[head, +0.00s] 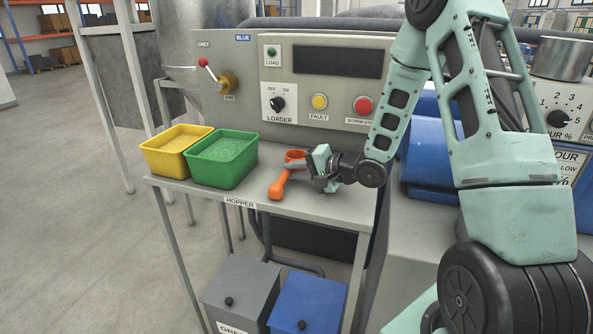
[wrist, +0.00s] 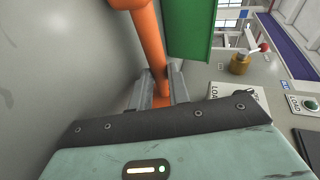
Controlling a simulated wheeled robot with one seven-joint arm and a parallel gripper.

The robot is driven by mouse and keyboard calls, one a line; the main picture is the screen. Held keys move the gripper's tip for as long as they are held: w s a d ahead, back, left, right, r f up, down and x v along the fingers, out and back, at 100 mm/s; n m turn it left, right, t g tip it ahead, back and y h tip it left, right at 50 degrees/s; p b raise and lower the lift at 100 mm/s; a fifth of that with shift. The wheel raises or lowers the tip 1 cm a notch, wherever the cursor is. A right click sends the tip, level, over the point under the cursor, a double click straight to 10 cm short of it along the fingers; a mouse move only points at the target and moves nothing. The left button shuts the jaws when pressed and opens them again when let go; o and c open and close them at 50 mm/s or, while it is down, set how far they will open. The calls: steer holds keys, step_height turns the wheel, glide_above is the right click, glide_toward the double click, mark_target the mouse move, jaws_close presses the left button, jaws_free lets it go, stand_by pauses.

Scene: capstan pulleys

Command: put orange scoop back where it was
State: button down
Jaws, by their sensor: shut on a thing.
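The orange scoop (head: 278,187) is at the right part of the grey hopper table, with its round cup toward the panel and its handle end toward the table's front edge. My gripper (head: 296,170) is shut on the scoop, low over the table top. In the wrist view, the scoop's orange shaft (wrist: 151,42) runs up from between my two fingers (wrist: 160,88). I cannot tell whether the scoop touches the table or is slightly above it. Part of the scoop is hidden by my gripper.
A green bin (head: 222,160) and a yellow bin (head: 176,150), both filled with granules, stand left on the table (head: 250,197). A control panel (head: 240,80) with a red-knobbed lever (head: 204,63) and buttons rises behind. Grey (head: 240,292) and blue (head: 308,302) lidded boxes stand below.

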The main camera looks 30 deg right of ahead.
steer(key=shift+s+f, duration=0.1)
steer(key=shift+f, duration=0.3)
steer(key=shift+s+f, duration=0.15)
steer(key=shift+f, duration=0.1)
steer(key=c, duration=1.3)
jaws_free()
steer(key=shift+s+f, duration=0.1)
steer(key=shift+f, duration=0.05)
steer(key=shift+o, duration=0.2)
steer(key=shift+s+d+b, duration=0.2)
steer(key=shift+s+b, duration=0.05)
steer(key=shift+b, duration=0.05)
steer(key=v, duration=0.5)
steer(key=r+v, duration=0.1)
steer(key=v, duration=1.1)
steer(key=shift+w+a+r, duration=0.1)
steer(key=shift+w+r, duration=0.1)
steer(key=shift+w, duration=0.1)
